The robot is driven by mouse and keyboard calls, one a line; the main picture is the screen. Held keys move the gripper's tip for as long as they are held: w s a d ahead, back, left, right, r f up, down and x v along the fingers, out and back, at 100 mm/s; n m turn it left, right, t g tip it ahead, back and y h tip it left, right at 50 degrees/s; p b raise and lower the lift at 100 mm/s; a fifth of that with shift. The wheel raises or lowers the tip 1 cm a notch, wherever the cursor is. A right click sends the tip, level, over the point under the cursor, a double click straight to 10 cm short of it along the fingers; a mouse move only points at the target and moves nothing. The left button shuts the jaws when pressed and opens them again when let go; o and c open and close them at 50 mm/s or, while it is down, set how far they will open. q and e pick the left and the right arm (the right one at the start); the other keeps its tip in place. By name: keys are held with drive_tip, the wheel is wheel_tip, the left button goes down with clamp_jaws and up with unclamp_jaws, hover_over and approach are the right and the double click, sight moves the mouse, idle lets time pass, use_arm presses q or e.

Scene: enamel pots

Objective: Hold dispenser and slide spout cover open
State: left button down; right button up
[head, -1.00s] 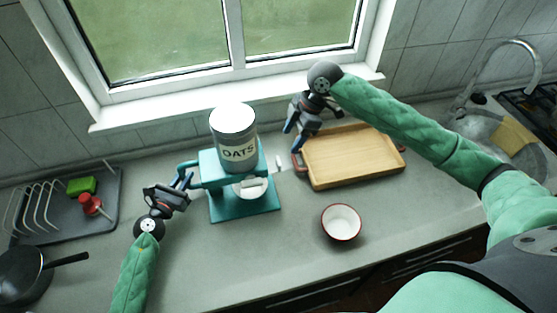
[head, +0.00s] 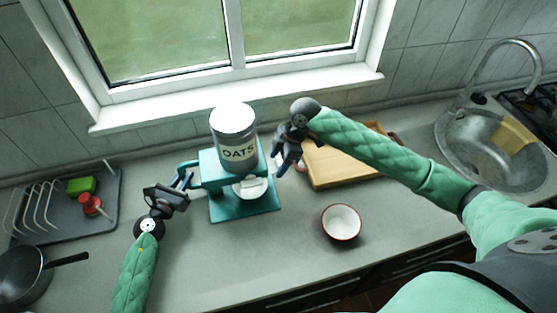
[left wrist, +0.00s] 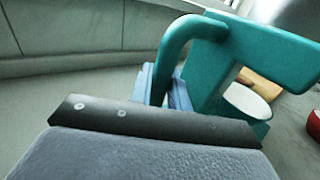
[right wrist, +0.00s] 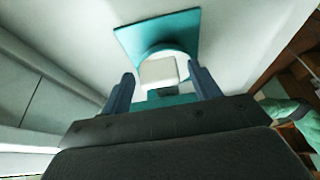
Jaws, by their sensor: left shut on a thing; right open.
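The teal dispenser (head: 242,206) stands upright on the counter with a grey canister labelled OATS (head: 236,140) on top. My left gripper (head: 187,178) is shut on the dispenser's side handle, which also shows as a teal loop in the left wrist view (left wrist: 180,45). The white spout part (head: 250,188) is under the dispenser's top. In the right wrist view a pale square tab, seemingly the spout cover (right wrist: 158,72), lies between and beyond the fingers. My right gripper (head: 281,172) is open and empty, just right of the dispenser, apart from the tab.
A white bowl with a red rim (head: 341,222) stands on the counter to the front right. A wooden tray (head: 335,178) lies behind my right arm. A dish rack (head: 112,195) and a black pan (head: 25,275) are at the left; a sink (head: 480,150) is at the right.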

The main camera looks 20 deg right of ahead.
clamp_jaws()
drive_tip(key=shift+s+d, duration=0.1)
drive_tip(key=shift+d, duration=1.9)
unclamp_jaws()
drive_tip(key=shift+r, duration=0.1)
drive_tip(key=v, duration=1.2)
